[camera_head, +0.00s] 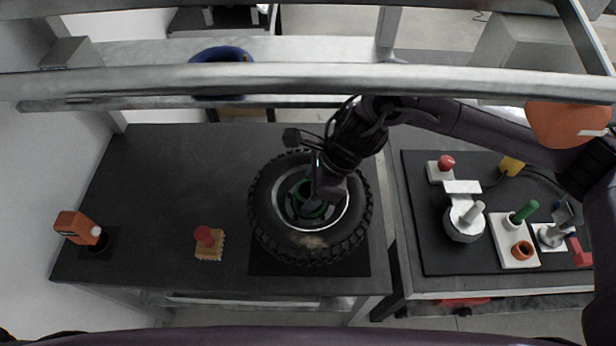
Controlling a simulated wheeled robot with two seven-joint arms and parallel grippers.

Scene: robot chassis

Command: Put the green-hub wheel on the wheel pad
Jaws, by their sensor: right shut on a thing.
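The wheel (265,225) has a black knobby tire, a pale rim and a green hub (307,207). It lies over a dark square pad (345,262) at the right part of the dark table, covering most of it; I cannot tell whether it touches the pad. My right gripper (318,192) reaches in from the right and is shut at the green hub, in the middle of the wheel. Its fingertips are partly hidden by its own body. My left gripper is not in view.
An orange bottle (74,227) and a red-topped piece (207,240) stand on the dark table (160,180). A second table (425,225) at right holds several tools and parts. A metal bar (300,80) crosses the view. The table's back left is clear.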

